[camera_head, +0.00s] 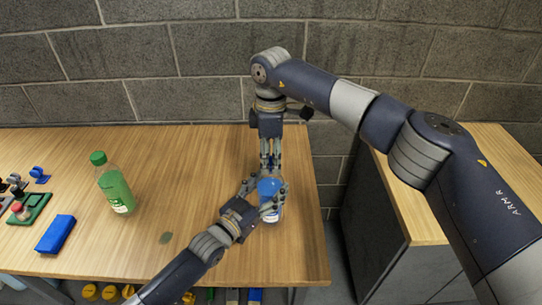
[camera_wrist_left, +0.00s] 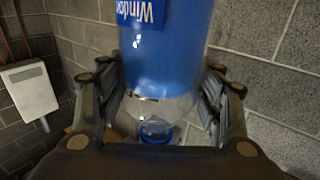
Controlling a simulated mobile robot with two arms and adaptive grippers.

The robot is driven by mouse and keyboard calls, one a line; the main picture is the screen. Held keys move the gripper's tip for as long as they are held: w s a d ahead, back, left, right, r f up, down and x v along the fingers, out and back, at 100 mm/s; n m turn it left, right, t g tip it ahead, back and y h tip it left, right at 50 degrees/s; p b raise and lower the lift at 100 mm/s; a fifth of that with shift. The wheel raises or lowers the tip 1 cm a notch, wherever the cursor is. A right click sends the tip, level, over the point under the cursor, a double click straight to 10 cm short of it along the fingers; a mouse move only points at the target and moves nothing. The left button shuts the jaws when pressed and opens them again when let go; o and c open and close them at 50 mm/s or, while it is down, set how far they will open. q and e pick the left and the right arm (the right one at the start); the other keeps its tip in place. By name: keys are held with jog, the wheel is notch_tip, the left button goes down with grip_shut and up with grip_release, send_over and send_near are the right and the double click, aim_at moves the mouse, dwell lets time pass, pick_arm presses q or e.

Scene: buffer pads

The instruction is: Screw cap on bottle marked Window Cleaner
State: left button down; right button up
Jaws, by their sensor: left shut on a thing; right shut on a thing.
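The bottle (camera_head: 269,188) of blue liquid stands near the right edge of the wooden table. In the left wrist view the bottle (camera_wrist_left: 170,55) carries a blue label reading "Window", upside down in that picture. My left gripper (camera_head: 262,196) is shut around the bottle's body from the lower left. My right gripper (camera_head: 270,163) points down directly above the bottle, its fingers shut at the bottle's top. A blue cap (camera_wrist_left: 156,134) shows beyond the bottle's clear neck in the left wrist view. In the head view the fingers hide the cap, so its seating cannot be told.
A green bottle (camera_head: 114,184) with a green cap stands at the table's left. A blue block (camera_head: 55,233) and a green tray (camera_head: 30,209) with small parts lie farther left. A second wooden-topped cabinet (camera_head: 405,205) stands at right, across a gap.

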jog(key=shift+m, duration=0.9)
jog(key=shift+o, duration=0.2)
jog(key=m, duration=0.3)
jog(key=shift+s+a, duration=0.1)
jog(key=shift+a, duration=0.3)
jog(key=shift+d+m, duration=0.2)
jog(key=shift+m, duration=0.7)
jog(key=shift+c, duration=0.2)
jog(key=shift+d, duration=0.1)
jog(key=o, duration=0.7)
jog(key=shift+d, duration=0.1)
